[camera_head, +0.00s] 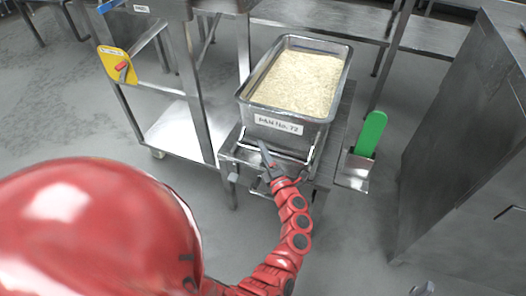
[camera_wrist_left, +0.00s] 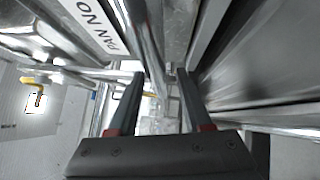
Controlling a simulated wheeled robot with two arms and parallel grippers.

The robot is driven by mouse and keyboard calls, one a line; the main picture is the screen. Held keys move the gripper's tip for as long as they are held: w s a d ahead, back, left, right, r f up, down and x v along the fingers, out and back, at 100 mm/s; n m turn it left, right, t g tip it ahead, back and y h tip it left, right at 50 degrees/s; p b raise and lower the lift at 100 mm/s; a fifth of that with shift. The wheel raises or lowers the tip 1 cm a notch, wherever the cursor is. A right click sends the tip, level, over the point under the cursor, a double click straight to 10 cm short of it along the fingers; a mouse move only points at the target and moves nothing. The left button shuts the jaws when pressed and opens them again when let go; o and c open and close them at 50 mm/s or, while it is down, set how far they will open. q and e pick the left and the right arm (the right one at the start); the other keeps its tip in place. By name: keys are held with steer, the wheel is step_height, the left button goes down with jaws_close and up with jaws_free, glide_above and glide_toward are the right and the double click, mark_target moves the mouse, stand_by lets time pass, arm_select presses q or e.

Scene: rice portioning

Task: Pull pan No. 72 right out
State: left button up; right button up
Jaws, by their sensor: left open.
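Pan No. 72 (camera_head: 289,134) is a deep steel pan full of pale rice (camera_head: 298,82), with a white name label on its front. It sits on a small steel stand (camera_head: 335,130). A thin bright bar handle (camera_head: 310,155) runs below the label. My left gripper (camera_head: 266,153) is at the front of the pan, by this bar. In the left wrist view, the gripper (camera_wrist_left: 160,72) has its two fingers apart with a metal bar (camera_wrist_left: 143,45) passing between them; contact is unclear. Part of the pan label (camera_wrist_left: 92,22) shows at upper left.
A green-handled tool (camera_head: 370,134) stands in a steel holder (camera_head: 354,171) right of the pan. A steel cart (camera_head: 182,132) with a yellow plate (camera_head: 117,65) is on the left. A large steel cabinet (camera_head: 465,140) stands at right. Floor shows in front.

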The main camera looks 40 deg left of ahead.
arm_select(q)
jaws_close()
stand_by(1.3)
